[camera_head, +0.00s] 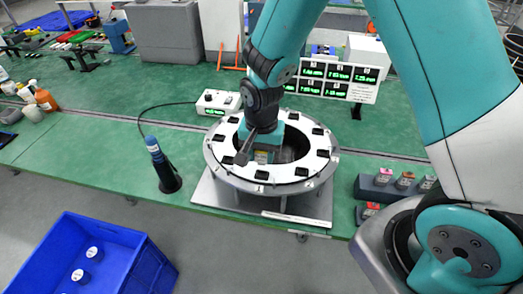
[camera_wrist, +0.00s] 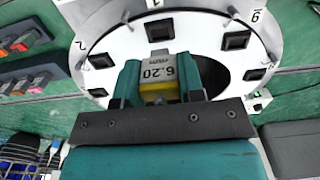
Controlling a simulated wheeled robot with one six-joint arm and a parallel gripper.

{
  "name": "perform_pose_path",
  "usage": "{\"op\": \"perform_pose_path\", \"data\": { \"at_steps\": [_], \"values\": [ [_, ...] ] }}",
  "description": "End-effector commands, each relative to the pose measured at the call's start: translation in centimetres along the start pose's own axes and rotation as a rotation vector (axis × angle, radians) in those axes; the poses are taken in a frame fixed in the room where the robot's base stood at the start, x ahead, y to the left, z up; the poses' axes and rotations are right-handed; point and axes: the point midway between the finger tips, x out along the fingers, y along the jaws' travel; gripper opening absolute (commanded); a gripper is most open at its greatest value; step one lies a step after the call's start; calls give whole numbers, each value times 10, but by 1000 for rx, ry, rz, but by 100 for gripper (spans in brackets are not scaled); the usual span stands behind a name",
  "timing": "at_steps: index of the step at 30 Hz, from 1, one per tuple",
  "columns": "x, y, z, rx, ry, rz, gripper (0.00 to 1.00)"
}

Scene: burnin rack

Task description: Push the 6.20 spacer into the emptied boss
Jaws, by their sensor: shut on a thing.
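The spacer (camera_wrist: 160,72), a small block with a grey top marked 6.20 and a yellow lower part, is between the fingers of my gripper (camera_wrist: 158,80) in the wrist view. My gripper is shut on it. In the wrist view a black boss (camera_wrist: 160,30) lies just beyond the spacer, near number 1. I cannot tell which boss is emptied.
A corded blue tool (camera_head: 158,160) stands in a black holder left of the ring. A grey rack (camera_head: 383,190) with coloured-top blocks is at the right. Green readouts (camera_head: 335,78) stand behind. A blue crate (camera_head: 140,268) is at the front left. Green bench left of the ring is mostly clear.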

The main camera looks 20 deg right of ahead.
Motion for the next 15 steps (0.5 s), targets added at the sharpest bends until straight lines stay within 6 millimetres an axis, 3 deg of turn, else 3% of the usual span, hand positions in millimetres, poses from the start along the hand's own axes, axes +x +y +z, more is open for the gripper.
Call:
{"op": "perform_pose_path", "data": {
  "at_steps": [6,15],
  "values": [
    [23,0,0,0,0,0,9],
    [28,0,0,0,0,0,9]
  ]
}}
